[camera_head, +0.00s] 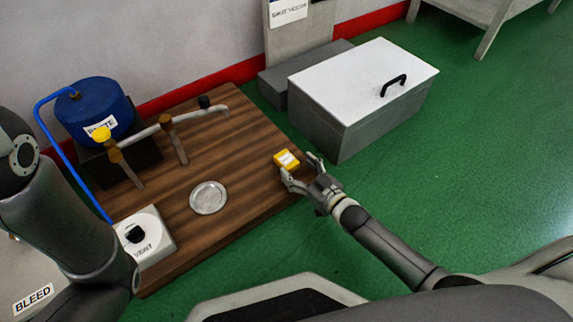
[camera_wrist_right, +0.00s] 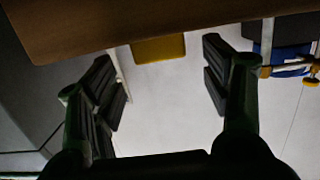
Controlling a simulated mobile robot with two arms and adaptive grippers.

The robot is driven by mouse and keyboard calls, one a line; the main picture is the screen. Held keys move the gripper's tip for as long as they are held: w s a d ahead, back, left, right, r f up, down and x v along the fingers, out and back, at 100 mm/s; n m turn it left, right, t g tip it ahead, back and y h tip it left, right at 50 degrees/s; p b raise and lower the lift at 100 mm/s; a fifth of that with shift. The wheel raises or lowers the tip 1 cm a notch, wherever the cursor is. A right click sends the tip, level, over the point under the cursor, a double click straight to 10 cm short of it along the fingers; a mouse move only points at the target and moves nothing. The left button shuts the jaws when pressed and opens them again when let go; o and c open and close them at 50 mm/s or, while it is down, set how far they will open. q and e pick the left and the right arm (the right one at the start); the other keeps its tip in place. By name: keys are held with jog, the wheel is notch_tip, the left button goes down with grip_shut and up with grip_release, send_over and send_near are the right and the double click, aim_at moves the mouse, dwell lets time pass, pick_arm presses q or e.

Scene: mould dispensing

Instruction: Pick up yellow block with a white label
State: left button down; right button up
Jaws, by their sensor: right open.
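The yellow block (camera_head: 281,157) with a white label (camera_head: 287,158) lies at the right edge of the brown wooden board in the head view. My right gripper (camera_head: 299,170) is open at that edge, with its fingers on either side of the block's near end. In the right wrist view the yellow block (camera_wrist_right: 158,48) shows between and beyond the two open fingers (camera_wrist_right: 163,85). Its label does not show there, and I see no grip on it. My left arm comes in at the left; its gripper is not in view.
The wooden board (camera_head: 240,135) carries a round metal dish (camera_head: 208,198), a blue tank (camera_head: 92,105), a pipe with a yellow knob (camera_head: 101,135), and a white VENT box (camera_head: 155,240). A grey chest with a white lid (camera_head: 350,75) stands close behind my right gripper.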

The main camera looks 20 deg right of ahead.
aim_at(293, 166)
jog(key=shift+w+a+f+b, duration=0.2)
jog(key=shift+w+f+b, duration=0.05)
jog(key=shift+w+b, duration=0.2)
jog(key=shift+w+a+f+b, duration=0.2)
jog(key=shift+w+b, duration=0.2)
jog(key=shift+b, duration=0.05)
jog(key=shift+w+a+b, duration=0.25)
jog(key=shift+w+b, duration=0.2)
jog(key=shift+w, duration=0.25)
jog(key=shift+w+a+r, duration=0.1)
jog(key=shift+w, duration=0.1)
jog(key=c, duration=1.1)
jog(key=shift+o, duration=0.2)
